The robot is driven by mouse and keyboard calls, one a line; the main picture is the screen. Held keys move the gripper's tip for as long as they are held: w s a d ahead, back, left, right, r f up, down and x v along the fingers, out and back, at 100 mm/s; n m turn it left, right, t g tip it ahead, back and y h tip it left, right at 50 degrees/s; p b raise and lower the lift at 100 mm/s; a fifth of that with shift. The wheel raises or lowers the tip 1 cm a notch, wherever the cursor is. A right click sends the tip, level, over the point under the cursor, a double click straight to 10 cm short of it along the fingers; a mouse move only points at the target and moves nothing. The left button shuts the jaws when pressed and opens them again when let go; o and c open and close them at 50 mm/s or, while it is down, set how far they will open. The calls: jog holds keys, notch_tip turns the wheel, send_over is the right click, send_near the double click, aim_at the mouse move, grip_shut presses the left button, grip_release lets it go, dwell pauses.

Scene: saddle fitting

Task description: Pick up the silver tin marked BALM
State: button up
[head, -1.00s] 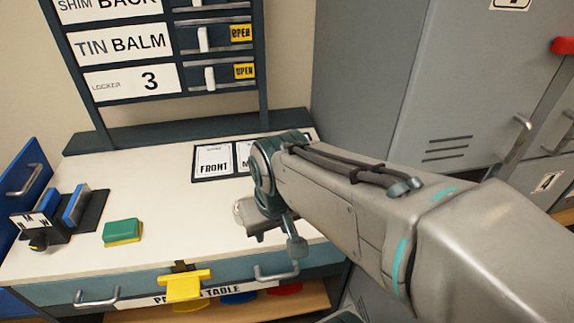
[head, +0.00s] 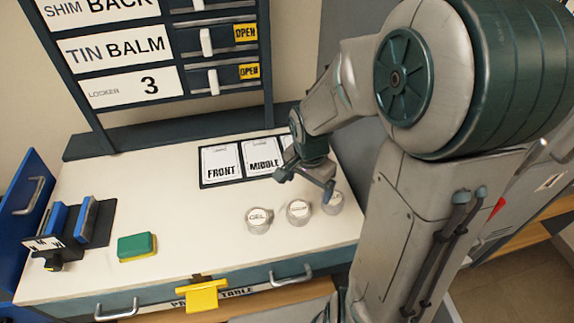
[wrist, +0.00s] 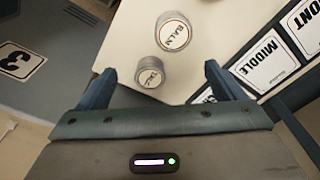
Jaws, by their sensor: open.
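The silver BALM tin (wrist: 173,32) is round with a white, red-ringed label; it stands near the top of the wrist view. It appears to be the middle tin (head: 298,211) of a row of three in the head view, where its label is unclear. A second, smaller-looking silver tin (wrist: 150,76) shows between my fingertips in the wrist view, its label hard to read. It seems to be the right-hand tin (head: 333,203). My gripper (head: 304,183) is open and empty, above the table just behind the tins. Its fingers also show in the wrist view (wrist: 160,70).
A GEL tin (head: 258,221) stands left of the BALM tin. Behind are the FRONT card (head: 220,165) and MIDDLE card (head: 262,160). A green and yellow block (head: 137,246) and a dark holder (head: 92,220) lie left. The front table edge is close to the tins.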

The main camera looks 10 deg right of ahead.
jog(key=w+f+m+p, duration=0.1)
jog(key=w+m, duration=0.1)
jog(key=m, duration=0.1)
jog(key=y, duration=0.1)
send_over(299, 209)
jog(key=f, duration=0.8)
jog(key=shift+s+f+b, duration=0.25)
jog(key=shift+f+b, duration=0.15)
jog(key=shift+w+f, duration=0.15)
jog(key=shift+f, duration=1.2)
jog(key=shift+w+f, duration=0.1)
jog(key=shift+f, duration=1.25)
jog(key=c, duration=1.2)
